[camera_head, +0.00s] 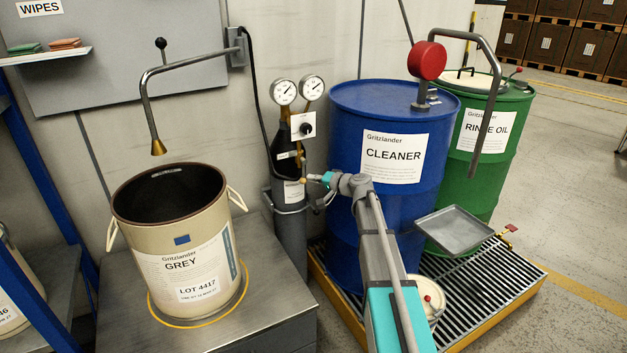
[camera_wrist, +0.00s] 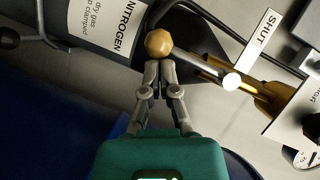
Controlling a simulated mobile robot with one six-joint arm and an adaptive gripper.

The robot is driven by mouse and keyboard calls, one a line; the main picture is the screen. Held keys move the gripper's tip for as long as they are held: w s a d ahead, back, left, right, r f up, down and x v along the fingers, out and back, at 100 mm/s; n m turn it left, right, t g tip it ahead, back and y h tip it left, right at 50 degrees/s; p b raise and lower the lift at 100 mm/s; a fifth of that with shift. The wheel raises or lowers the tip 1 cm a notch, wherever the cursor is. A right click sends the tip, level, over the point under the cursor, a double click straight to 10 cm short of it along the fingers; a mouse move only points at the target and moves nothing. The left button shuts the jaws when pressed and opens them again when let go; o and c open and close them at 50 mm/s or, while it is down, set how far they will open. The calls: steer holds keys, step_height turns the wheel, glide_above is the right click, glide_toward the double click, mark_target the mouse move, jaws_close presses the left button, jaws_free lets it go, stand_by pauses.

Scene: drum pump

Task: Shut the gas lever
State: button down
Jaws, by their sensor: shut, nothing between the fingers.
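The gas lever (camera_wrist: 200,66) is a grey rod with a round brass-coloured knob (camera_wrist: 159,43) at its end, running right to a brass valve body (camera_wrist: 252,93). A white SHUT label (camera_wrist: 262,38) stands above the valve in the wrist view. My gripper (camera_wrist: 157,66) is shut and empty, its fingertips right at the knob's lower side; whether they touch it I cannot tell. In the head view my gripper (camera_head: 311,178) is beside the gas bottle (camera_head: 290,225), in front of the blue drum. The bottle carries NITROGEN lettering in the wrist view (camera_wrist: 118,28).
Two gauges (camera_head: 298,89) and a black dial knob sit above the bottle. The blue CLEANER drum (camera_head: 345,235) stands close on the right, with a green RINSE OIL drum (camera_head: 500,160) behind. An open GREY pail (camera_head: 185,240) stands on the bench at left beneath a bent pipe (camera_head: 150,100).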

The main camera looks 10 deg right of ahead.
steer(key=shift+s+a+f+m+y+b, duration=0.1)
steer(key=shift+a+f+m+y+b, duration=0.15)
steer(key=shift+m+b, duration=0.2)
steer(key=shift+s+a+f+m+t+y+b, duration=0.15)
steer(key=shift+a+m+t+y+b, duration=0.3)
steer(key=shift+a+m+b, duration=0.4)
steer(key=shift+s+d+m+b, duration=0.1)
steer(key=shift+d+m+b, duration=0.15)
steer(key=shift+m+b, duration=0.25)
